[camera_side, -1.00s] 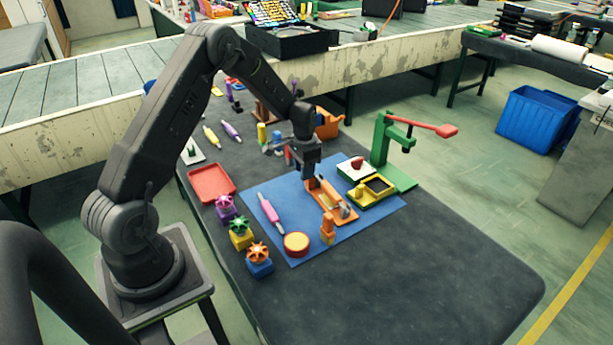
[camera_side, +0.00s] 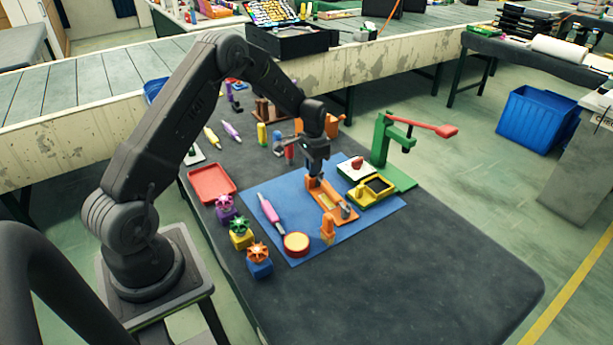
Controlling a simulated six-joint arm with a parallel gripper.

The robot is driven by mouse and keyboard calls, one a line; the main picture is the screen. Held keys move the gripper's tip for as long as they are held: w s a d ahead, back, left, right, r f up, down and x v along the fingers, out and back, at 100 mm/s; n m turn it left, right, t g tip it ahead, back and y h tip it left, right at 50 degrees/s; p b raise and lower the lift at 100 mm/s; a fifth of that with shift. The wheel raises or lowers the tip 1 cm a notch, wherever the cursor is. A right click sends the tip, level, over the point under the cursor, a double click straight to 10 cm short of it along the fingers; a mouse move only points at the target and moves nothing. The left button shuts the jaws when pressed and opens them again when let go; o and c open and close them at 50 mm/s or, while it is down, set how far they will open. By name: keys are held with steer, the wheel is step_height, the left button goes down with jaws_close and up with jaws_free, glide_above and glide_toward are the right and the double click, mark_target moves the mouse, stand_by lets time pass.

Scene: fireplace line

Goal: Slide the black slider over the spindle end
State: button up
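An orange fixture (camera_side: 331,209) lies on the blue mat (camera_side: 290,249). A small dark grey piece (camera_side: 346,211) sits at its near right end; it may be the slider, but it is too small to tell. I cannot make out the spindle for certain. My gripper (camera_side: 314,175) points down over the far left end of the fixture, very close to the orange part there. Its fingers are small and dark, so I cannot tell whether they hold anything.
A pink-grey tool (camera_side: 270,213) and a round yellow-red piece (camera_side: 296,243) lie left of the fixture. A yellow box (camera_side: 372,190) and green lever press (camera_side: 386,152) stand to the right. Colored knob blocks (camera_side: 241,233) line the left. The front table (camera_side: 400,280) is clear.

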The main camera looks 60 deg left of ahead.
steer(key=o, duration=0.4)
steer(key=shift+c, duration=0.2)
steer(key=shift+r, duration=3.05)
step_height(320, 180, up, 14)
steer(key=f, duration=0.1)
steer(key=s+d+r+t, duration=0.1)
steer(key=s+d+r, duration=0.3)
steer(key=d+r, duration=0.25)
steer(key=s+d+r+t, duration=0.2)
steer(key=s+d+r, duration=0.3)
steer(key=s+d, duration=0.25)
steer(key=s+d+f+t, duration=0.1)
steer(key=s+d, duration=0.3)
steer(key=s, duration=0.4)
steer(key=s+d+f+n+t, duration=0.1)
steer(key=s+d, duration=0.3)
steer(key=s, duration=0.4)
steer(key=shift+s+f+t, duration=0.25)
steer(key=shift+f+t, duration=0.05)
steer(key=shift+f, duration=0.15)
